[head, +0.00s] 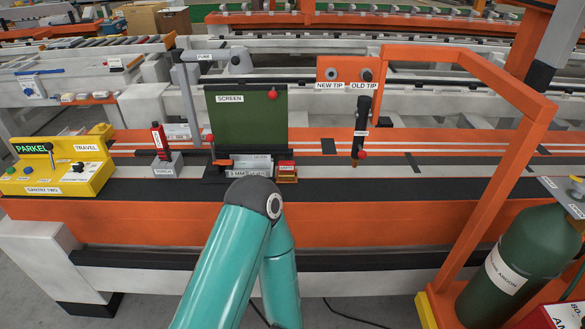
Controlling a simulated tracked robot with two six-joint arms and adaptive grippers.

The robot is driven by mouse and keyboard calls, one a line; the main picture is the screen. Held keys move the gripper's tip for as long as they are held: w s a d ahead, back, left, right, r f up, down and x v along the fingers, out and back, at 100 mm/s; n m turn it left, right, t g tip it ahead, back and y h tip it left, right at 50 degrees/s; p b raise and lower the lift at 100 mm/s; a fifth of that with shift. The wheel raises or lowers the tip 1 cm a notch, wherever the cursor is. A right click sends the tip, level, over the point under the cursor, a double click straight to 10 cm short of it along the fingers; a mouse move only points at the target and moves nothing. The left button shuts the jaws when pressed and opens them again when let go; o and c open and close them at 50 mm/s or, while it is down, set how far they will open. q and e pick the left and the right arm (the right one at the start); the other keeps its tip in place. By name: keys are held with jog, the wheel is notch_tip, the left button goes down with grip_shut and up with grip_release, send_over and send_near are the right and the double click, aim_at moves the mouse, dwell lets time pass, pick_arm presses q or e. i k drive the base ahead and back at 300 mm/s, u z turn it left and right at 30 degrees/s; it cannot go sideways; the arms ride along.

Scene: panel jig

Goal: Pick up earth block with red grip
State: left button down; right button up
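A small block with a red top (286,168) stands on the dark strip of the bench, just right of the plate fixture. It has a white label too small to read for certain, and I take it for the earth block. It looks upright. A teal arm of mine rises from the bottom centre, and its elbow is in front of the fixture, just left of and nearer than the block. Neither of my grippers shows in the head view. I see nothing holding the block.
A green screen (245,122) stands behind the fixture (222,176). A red-topped tool sits in a grey holder (165,168) to the left. A yellow control box (60,178) is far left. An orange frame (500,190) and green cylinder (515,265) are right.

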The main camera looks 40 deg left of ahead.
aim_at(286, 169)
jog(key=k, duration=1.25)
jog(key=u, duration=0.25)
jog(key=i, duration=0.8)
jog(key=u, duration=0.95)
jog(key=i, duration=1.1)
jog(key=u, duration=0.35)
jog(key=k, duration=0.75)
jog(key=u, duration=0.25)
jog(key=i, duration=0.65)
